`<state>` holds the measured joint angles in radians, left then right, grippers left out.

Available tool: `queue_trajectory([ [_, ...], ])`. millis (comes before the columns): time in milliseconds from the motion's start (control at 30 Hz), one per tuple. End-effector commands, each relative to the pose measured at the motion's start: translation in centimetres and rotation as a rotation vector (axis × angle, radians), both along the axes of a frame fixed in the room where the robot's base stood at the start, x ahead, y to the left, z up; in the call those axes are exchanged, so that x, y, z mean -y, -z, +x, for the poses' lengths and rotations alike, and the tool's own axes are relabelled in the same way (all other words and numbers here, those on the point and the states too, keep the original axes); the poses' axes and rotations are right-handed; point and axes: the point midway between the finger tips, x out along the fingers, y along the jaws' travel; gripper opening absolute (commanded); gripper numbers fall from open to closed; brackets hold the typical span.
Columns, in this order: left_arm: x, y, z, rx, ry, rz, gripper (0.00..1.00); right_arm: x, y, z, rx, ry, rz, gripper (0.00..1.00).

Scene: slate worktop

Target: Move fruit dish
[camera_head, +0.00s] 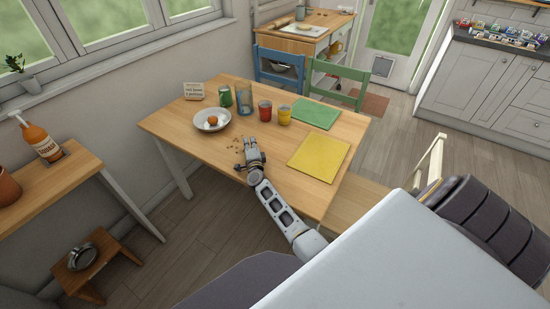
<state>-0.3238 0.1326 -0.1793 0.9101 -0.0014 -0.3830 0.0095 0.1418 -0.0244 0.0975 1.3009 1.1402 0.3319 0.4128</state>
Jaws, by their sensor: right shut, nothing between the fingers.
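The fruit dish (203,127) is a pale, shallow round bowl on the left part of the wooden table. An orange fruit (213,120) lies in it. My right gripper (248,146) is over the table, to the right of and nearer than the dish, apart from it. It is shut with nothing in it. My left gripper is not in view.
Behind the dish stand a green can (225,96), a blue glass (244,101), a red cup (265,111) and a yellow cup (285,115). Green (315,113) and yellow (319,157) mats lie right. Small brown bits (236,143) lie beside my gripper. A small sign (194,91) stands at the back left.

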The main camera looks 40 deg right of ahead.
Motion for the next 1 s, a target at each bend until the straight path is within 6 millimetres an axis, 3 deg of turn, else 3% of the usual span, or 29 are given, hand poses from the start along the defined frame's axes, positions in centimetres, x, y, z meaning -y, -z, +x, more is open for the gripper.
queue_trajectory([
  [1000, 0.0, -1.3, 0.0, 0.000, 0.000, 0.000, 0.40, 3.6, 0.0, -8.8, -0.001, 0.000, -0.001, 0.00],
])
